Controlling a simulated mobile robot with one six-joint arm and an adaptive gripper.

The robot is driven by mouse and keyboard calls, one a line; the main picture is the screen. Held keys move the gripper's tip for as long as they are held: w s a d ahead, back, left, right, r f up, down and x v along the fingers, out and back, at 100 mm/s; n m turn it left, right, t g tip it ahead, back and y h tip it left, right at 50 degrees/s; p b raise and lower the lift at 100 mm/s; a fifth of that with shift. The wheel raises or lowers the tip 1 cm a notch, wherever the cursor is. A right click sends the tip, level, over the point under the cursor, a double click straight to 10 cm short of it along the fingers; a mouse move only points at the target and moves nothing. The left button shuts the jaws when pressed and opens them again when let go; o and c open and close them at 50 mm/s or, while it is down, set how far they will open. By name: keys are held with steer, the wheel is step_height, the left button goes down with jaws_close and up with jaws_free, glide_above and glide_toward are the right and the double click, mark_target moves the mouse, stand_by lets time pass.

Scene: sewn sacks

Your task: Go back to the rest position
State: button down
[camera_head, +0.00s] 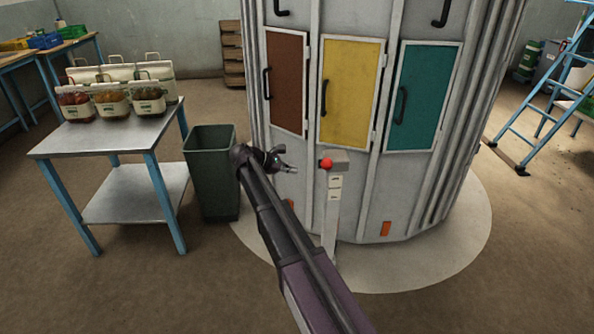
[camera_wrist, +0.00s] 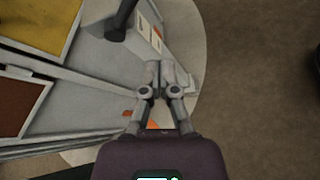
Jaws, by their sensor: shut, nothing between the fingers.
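My gripper (camera_head: 281,160) is at the end of my outstretched arm, in front of the grey cabinet (camera_head: 283,190). It is just left of the post with a red button (camera_head: 326,164). In the wrist view my gripper (camera_wrist: 166,68) has its fingers together, with nothing between them. The cabinet has a brown door (camera_head: 287,85), a yellow door (camera_head: 350,95) and a teal door (camera_head: 423,95), all shut. The post's foot is partly hidden by my arm.
A dark green bin (camera_head: 212,170) stands left of my arm. A blue ladder (camera_head: 540,100) stands at the right. The floor at the front left and right is clear.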

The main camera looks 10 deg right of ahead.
steer(key=shift+s, duration=0.1)
steer(key=s+a+f+m+y, duration=0.1)
steer(key=s+f+m+y, duration=0.3)
steer(key=s, duration=0.6)
steer(key=s+f+m+y, duration=0.2)
steer(key=s+m+y, duration=0.25)
steer(key=s, duration=0.55)
steer(key=s+a+f+m+y, duration=0.1)
steer(key=s+f+m+y, duration=0.3)
steer(key=s, duration=0.6)
step_height(320, 180, up, 22)
steer(key=m+p, duration=0.1)
steer(key=p, duration=2)
steer(key=shift+w+f, duration=0.25)
steer(key=shift+w, duration=0.05)
